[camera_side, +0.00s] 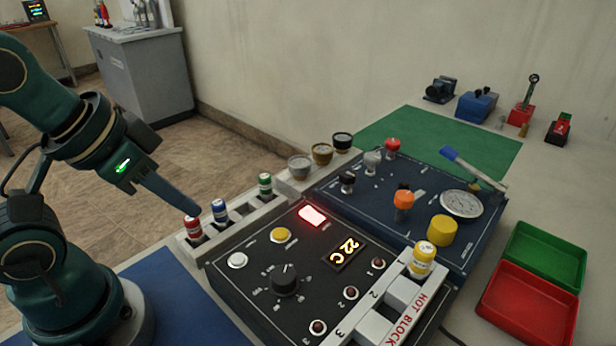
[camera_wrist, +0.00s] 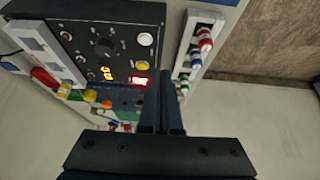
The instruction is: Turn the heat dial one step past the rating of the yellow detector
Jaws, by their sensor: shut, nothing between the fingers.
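The heat dial (camera_side: 284,280) is a black knob with a pale pointer line on the dark control panel. It also shows in the wrist view (camera_wrist: 103,45). Its scale marks are too small to read. The yellow detector (camera_side: 423,260) stands in the white hot block (camera_side: 388,324) at the panel's right end; its rating is not readable. The panel's display (camera_side: 345,250) reads 22 C. My gripper (camera_side: 192,208) is shut and empty, its tips close to the red detector (camera_side: 193,228) in the rack, away from the dial. Its closed fingers also show in the wrist view (camera_wrist: 161,98).
Blue (camera_side: 220,211) and green (camera_side: 265,185) detectors stand in the rack (camera_side: 243,208) left of the panel. A white button (camera_side: 237,260), yellow button (camera_side: 281,235) and lit red lamp (camera_side: 312,215) surround the dial. A blue panel (camera_side: 330,190) with knobs lies behind. Red (camera_side: 528,303) and green (camera_side: 545,253) trays are right.

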